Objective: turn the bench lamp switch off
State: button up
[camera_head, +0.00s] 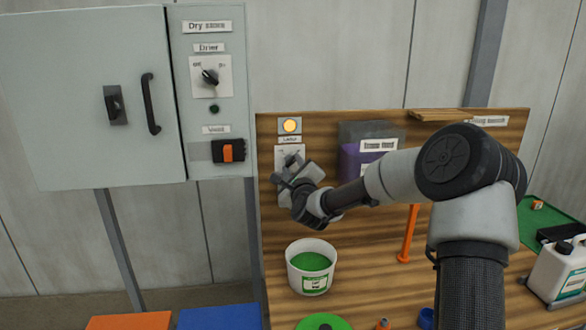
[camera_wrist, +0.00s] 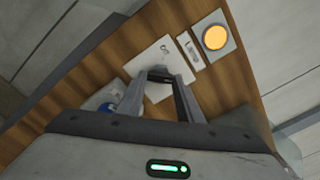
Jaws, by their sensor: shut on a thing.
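The lamp switch plate (camera_head: 289,152) is a pale plate on the wooden backboard, under a small "Lamp" label (camera_head: 289,139). Above the label an amber indicator light (camera_head: 290,126) glows. In the wrist view the plate (camera_wrist: 152,55) and the lit amber light (camera_wrist: 215,37) show up close. My gripper (camera_head: 291,168) is at the plate, its fingers (camera_wrist: 168,76) shut on the switch knob. The fingers hide most of the knob, so I cannot tell its exact angle.
Left of the board is a grey cabinet (camera_head: 85,95) with a dryer knob (camera_head: 210,77) and an orange-handled switch (camera_head: 228,151). A clear bin with purple contents (camera_head: 352,160) stands right of the plate. A white bucket of green material (camera_head: 311,266) stands below my gripper.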

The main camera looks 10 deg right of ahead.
jog(key=n+b, duration=0.1)
jog(key=b, duration=0.1)
jog(key=n+b, duration=0.2)
jog(key=shift+f+b, duration=0.25)
jog(key=shift+b, duration=0.05)
jog(key=n+b, duration=0.5)
jog(key=b, duration=0.1)
jog(key=shift+r+n, duration=0.1)
jog(key=shift+n, duration=0.3)
jog(key=n+b, duration=0.4)
jog(key=shift+n, duration=0.3)
jog(key=shift+r+n+b, duration=0.2)
jog(key=shift+n+b, duration=1.05)
jog(key=shift+n, duration=0.75)
jog(key=o, duration=1.1)
